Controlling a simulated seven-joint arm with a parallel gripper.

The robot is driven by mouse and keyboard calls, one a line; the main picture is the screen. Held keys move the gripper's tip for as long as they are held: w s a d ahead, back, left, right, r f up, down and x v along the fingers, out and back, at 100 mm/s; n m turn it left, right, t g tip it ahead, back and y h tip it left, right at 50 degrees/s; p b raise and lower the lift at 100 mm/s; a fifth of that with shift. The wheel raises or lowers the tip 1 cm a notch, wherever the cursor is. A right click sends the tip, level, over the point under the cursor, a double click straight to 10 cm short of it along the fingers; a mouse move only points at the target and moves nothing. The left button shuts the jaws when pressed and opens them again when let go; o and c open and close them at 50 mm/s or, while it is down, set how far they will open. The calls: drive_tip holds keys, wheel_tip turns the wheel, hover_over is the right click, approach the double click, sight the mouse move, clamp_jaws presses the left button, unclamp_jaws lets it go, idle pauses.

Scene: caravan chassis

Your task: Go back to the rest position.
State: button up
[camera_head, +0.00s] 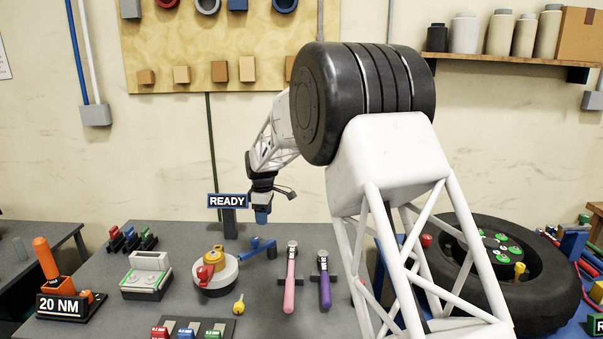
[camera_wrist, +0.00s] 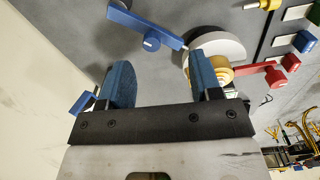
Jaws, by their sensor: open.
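My gripper (camera_head: 262,214) hangs above the back of the grey workbench (camera_head: 180,240), just right of the READY sign (camera_head: 228,201). In the wrist view my gripper (camera_wrist: 161,64) has its two blue fingers spread apart, with nothing held between them. Beyond the fingers lie a blue crank-like part (camera_wrist: 145,26) and a white round base with a yellow hub and red handle (camera_wrist: 225,45). In the head view the blue part (camera_head: 258,247) lies on the bench below my gripper, apart from it. My arm hides part of the bench's right side.
A pink-handled tool (camera_head: 290,283) and a purple-handled tool (camera_head: 324,285) lie on the bench. A black tyre (camera_head: 540,280) is at the right. An orange-handled 20 NM tool (camera_head: 45,260) stands at the left. The wall with a wooden panel (camera_head: 190,50) is behind.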

drive_tip(key=s+d+r+m, duration=0.3)
drive_tip(key=s+d+r, duration=0.2)
drive_tip(key=s+d, duration=0.3)
drive_tip(key=s+d+r+m+t, duration=0.1)
drive_tip(key=s+d+r+m, duration=0.2)
drive_tip(key=s+d+r, duration=0.5)
drive_tip(key=s+d+r+m, duration=0.25)
drive_tip(key=s+d, duration=0.35)
drive_tip(key=s, duration=0.5)
drive_tip(key=s+d+f+m, duration=0.2)
drive_tip(key=s+d, duration=0.1)
drive_tip(key=s, duration=0.7)
drive_tip(key=s+d+f+m+t, duration=0.1)
drive_tip(key=s+d+m, duration=0.2)
drive_tip(key=s, duration=0.8)
drive_tip(key=s+d+f+m, duration=0.2)
drive_tip(key=s+d+m, duration=0.1)
drive_tip(key=s, duration=0.8)
drive_tip(key=shift+d+f, duration=0.3)
drive_tip(key=shift+d, duration=0.4)
